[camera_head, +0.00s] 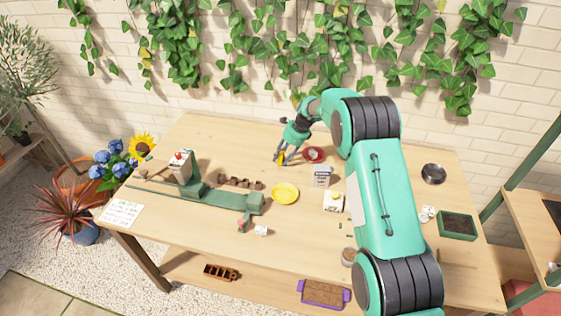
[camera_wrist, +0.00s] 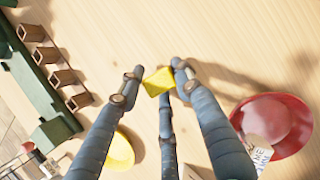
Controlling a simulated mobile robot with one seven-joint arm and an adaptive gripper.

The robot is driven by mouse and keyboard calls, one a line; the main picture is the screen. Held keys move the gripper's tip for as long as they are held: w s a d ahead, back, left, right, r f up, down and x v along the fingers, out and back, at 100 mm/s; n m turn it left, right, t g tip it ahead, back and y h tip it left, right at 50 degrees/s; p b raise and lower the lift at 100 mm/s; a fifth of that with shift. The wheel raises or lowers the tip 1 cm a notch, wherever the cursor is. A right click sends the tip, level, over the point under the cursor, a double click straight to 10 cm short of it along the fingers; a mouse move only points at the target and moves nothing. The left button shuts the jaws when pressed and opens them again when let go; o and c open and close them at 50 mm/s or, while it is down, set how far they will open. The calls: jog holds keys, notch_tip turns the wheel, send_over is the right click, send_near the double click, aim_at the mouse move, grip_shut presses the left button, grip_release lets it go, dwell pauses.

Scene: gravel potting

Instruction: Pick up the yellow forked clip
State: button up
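The yellow forked clip (camera_wrist: 158,82) shows in the wrist view as a small, bright yellow angular piece between my fingertips. Its fork shape cannot be made out. My gripper (camera_wrist: 158,75) has several blue-grey fingers pointing at the tabletop, around the clip. The right fingertip looks to touch it; a narrow gap seems to show at the left one. Whether the fingers grip it is unclear. In the head view my gripper (camera_head: 281,160) is low over the back middle of the table, left of a red dish (camera_head: 314,155).
The red dish (camera_wrist: 275,122) is close on the right in the wrist view. A yellow dish (camera_head: 285,193) is in front of my gripper. A green rig (camera_head: 217,198) with brown blocks (camera_head: 240,182) stands left. A labelled box (camera_head: 322,176) stands right. The table behind is clear.

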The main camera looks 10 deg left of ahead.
aim_at(282, 153)
jog(key=shift+r, duration=0.1)
dwell(0.3)
jog(key=shift+w+r+p, duration=0.1)
jog(key=shift+r+p, duration=0.5)
jog(key=shift+r, duration=0.95)
jog(key=shift+d+r, duration=0.1)
jog(key=shift+r, duration=0.15)
jog(key=s+d+p, duration=0.1)
jog(key=s+d, duration=0.1)
jog(key=s, duration=0.3)
jog(key=s+d, duration=0.2)
jog(key=s, duration=0.2)
jog(key=s+d+r+p, duration=0.1)
jog(key=s+d, duration=0.1)
jog(key=s, duration=0.3)
jog(key=shift+s+d+r+p, duration=0.1)
jog(key=shift+s+d+p, duration=0.2)
